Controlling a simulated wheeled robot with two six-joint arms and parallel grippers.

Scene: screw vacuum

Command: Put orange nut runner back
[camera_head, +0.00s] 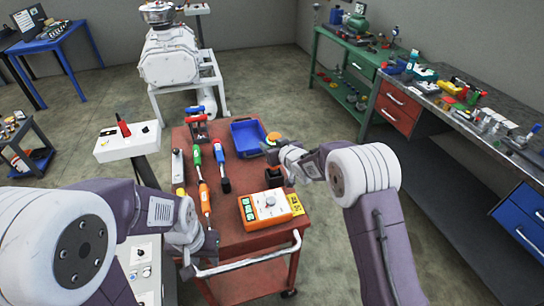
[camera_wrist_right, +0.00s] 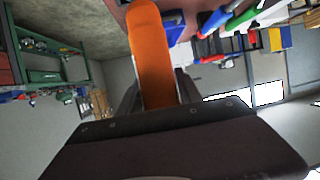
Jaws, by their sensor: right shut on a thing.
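The orange nut runner shows as a small orange top (camera_head: 273,138) above the right side of the red cart in the head view. In the right wrist view it is a long orange body (camera_wrist_right: 152,55) between the fingers. My right gripper (camera_head: 276,152) is shut on it; the fingers also show in the right wrist view (camera_wrist_right: 155,100). A small black open holder (camera_head: 274,177) stands on the cart just below the gripper in the picture. My left gripper (camera_head: 195,262) hangs by the cart's front left corner; its fingers are too unclear to read.
The red cart (camera_head: 228,237) carries several hand tools at left, a blue bin (camera_head: 248,135) at the back and an orange-and-white meter (camera_head: 265,208) in front. A white vacuum unit (camera_head: 170,62) stands behind. A workbench (camera_head: 440,98) lies to the right.

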